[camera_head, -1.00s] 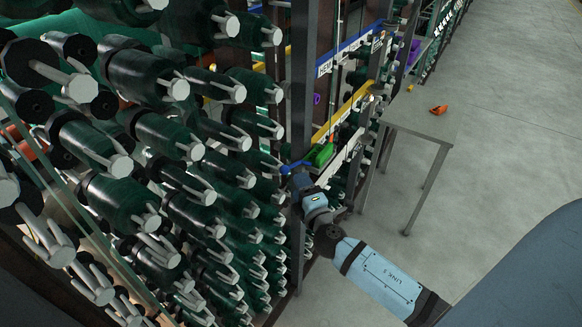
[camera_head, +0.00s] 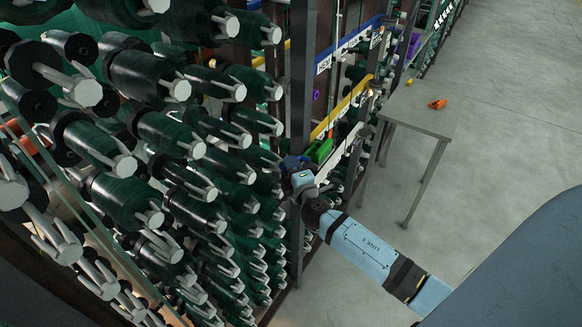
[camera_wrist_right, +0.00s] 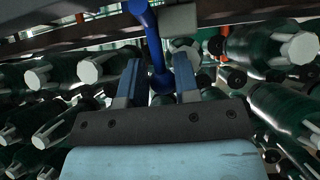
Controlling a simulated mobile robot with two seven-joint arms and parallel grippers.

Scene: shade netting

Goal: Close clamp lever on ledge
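The blue clamp lever (camera_wrist_right: 152,38) shows in the right wrist view, running down from the top edge by a pale block (camera_wrist_right: 178,19) under a dark beam. My right gripper (camera_wrist_right: 158,72) is open, with one finger on each side of the lever's rounded lower end. Gaps show beside the lever, so I see no firm grip. In the head view the right gripper (camera_head: 293,167) is at the rack post, and the dark blue lever (camera_head: 290,161) is mostly hidden by it. My left gripper is not in view.
Racks of dark green netting rolls (camera_head: 140,130) fill the left, close to the gripper. A metal post (camera_head: 303,80) stands beside it. A green object (camera_head: 319,150) lies just behind. A grey table (camera_head: 425,118) holds an orange tool (camera_head: 438,103).

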